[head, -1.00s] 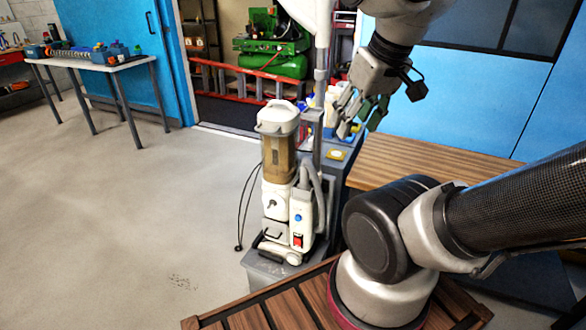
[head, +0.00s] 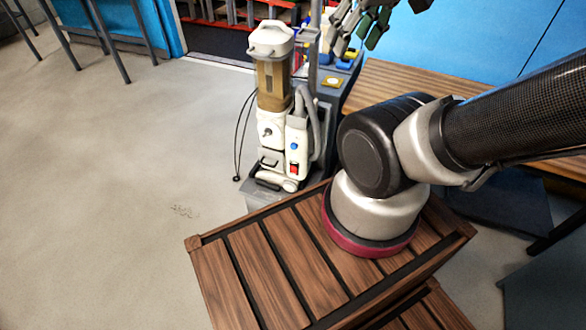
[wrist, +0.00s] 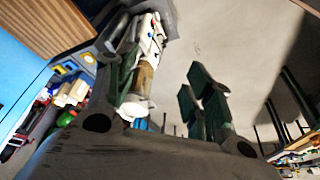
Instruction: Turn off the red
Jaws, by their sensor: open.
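A white upright machine (head: 271,130) with an amber clear container stands on a grey block, left of my arm in the head view. A small red switch (head: 293,169) is low on its front, below a blue knob (head: 294,146). My gripper (head: 362,24) is above and to the right of the machine, apart from it, partly cut off by the top edge. In the wrist view my gripper (wrist: 166,85) has its green-padded fingers spread with nothing between them.
A wooden bench (head: 420,98) stands right of the machine, before blue panels. A grey cart (head: 335,95) with small items is directly behind it. A black cable (head: 238,140) hangs at its left. Open concrete floor (head: 120,190) lies to the left.

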